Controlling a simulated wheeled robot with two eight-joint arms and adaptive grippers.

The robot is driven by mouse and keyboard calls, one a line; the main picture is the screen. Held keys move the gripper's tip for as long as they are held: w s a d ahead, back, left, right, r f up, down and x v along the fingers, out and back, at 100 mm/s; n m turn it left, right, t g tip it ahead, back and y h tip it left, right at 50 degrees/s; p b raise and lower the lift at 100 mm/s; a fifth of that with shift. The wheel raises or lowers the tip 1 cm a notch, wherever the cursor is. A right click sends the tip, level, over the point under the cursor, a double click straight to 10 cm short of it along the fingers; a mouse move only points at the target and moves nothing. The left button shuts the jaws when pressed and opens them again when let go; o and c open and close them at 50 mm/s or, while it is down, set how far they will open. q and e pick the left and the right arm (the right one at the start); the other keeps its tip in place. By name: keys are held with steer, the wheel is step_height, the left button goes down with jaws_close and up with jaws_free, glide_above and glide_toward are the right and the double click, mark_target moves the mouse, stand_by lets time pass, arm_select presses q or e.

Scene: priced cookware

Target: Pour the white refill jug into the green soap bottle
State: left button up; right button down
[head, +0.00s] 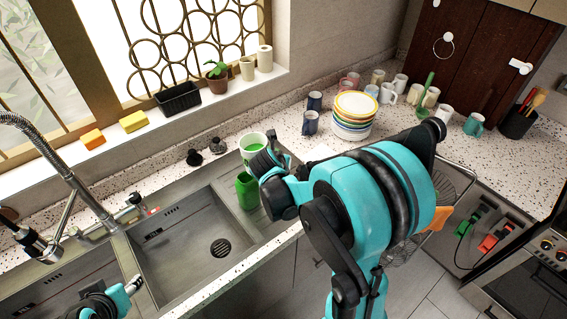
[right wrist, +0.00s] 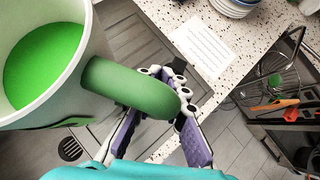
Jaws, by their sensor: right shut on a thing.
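The white refill jug (head: 246,153) has green liquid inside and looks about upright in the head view. It fills the left of the right wrist view (right wrist: 84,72), where its green handle (right wrist: 128,88) points at my right gripper (right wrist: 160,125). The purple-padded fingers of that gripper are shut on the handle. The green soap bottle (head: 247,190) stands upright on the ribbed drainer beside the sink basin, just below the jug in the head view. My left gripper (head: 133,285) is at the lower left over the sink; its fingers are too small to read.
A stack of plates (head: 355,112) and several mugs stand on the speckled counter to the right. A white sheet (right wrist: 203,45) lies on the counter. The tap (head: 75,180) rises at the left. A dark planter (head: 178,99) and two sponges sit on the sill.

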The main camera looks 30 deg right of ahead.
steer(key=r+n+h+b, duration=0.1)
steer(key=h, duration=0.1)
steer(key=d+r+n+h+b, duration=0.1)
steer(key=r+n+h, duration=0.1)
steer(key=h, duration=0.1)
steer(key=r+n+g+h+b, duration=0.1)
steer(key=r+h, duration=0.1)
steer(key=shift+s+d+r+h+b, duration=0.2)
steer(key=shift+s+h+b, duration=0.1)
steer(key=shift+h, duration=0.1)
stand_by(0.8)
